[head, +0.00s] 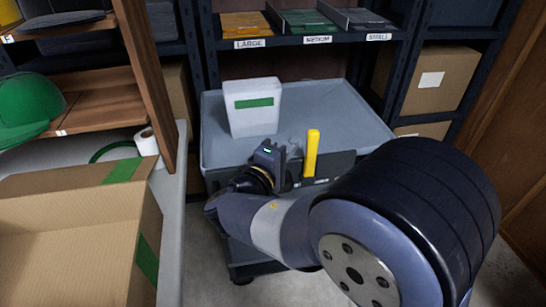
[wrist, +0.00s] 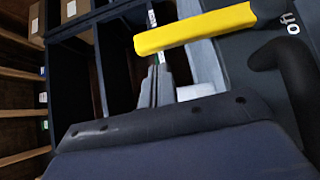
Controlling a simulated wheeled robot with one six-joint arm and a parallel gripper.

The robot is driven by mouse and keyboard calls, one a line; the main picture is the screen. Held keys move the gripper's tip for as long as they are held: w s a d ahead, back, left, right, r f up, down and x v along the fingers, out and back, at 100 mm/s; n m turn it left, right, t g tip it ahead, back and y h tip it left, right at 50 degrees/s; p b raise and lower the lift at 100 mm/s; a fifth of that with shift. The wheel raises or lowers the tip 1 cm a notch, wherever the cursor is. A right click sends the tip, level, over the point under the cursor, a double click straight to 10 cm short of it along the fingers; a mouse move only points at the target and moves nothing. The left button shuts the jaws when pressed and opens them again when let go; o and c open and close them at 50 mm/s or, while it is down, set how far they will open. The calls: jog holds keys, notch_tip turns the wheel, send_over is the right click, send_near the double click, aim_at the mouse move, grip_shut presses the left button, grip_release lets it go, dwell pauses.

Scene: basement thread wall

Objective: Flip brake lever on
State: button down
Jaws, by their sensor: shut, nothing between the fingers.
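The brake lever is a yellow bar (head: 311,153) standing nearly upright at the front edge of the grey cart (head: 345,115). In the wrist view the yellow lever (wrist: 195,30) crosses the top of the picture, its dark pivot end at the right. My gripper (head: 288,152) is just left of the lever in the head view, shut and empty. In the wrist view its fingertips (wrist: 156,72) point toward the lever's free end; whether they touch it I cannot tell. White lettering (wrist: 292,24), apparently "ON", is beside the pivot.
A white bin (head: 253,108) with a green label stands on the cart behind my gripper. Shelves with labelled trays (head: 315,22) are behind. An open cardboard box (head: 80,235) and a green helmet (head: 28,105) are at the left. The cart's right top is clear.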

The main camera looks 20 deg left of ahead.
jog(key=shift+w+d, duration=0.45)
jog(key=shift+d, duration=0.2)
jog(key=shift+w+d+r+m+g+b, duration=0.2)
jog(key=shift+w+d+m+g+b, duration=0.2)
jog(key=shift+d, duration=0.2)
jog(key=w+d+m+g+y+b, duration=0.2)
jog(key=w+d+m+g+y, duration=0.1)
jog(key=d, duration=0.4)
jog(key=shift+w+f+m+g, duration=0.5)
jog(key=shift+w+g, duration=0.15)
jog(key=shift+g, duration=0.15)
jog(key=shift+d, duration=0.15)
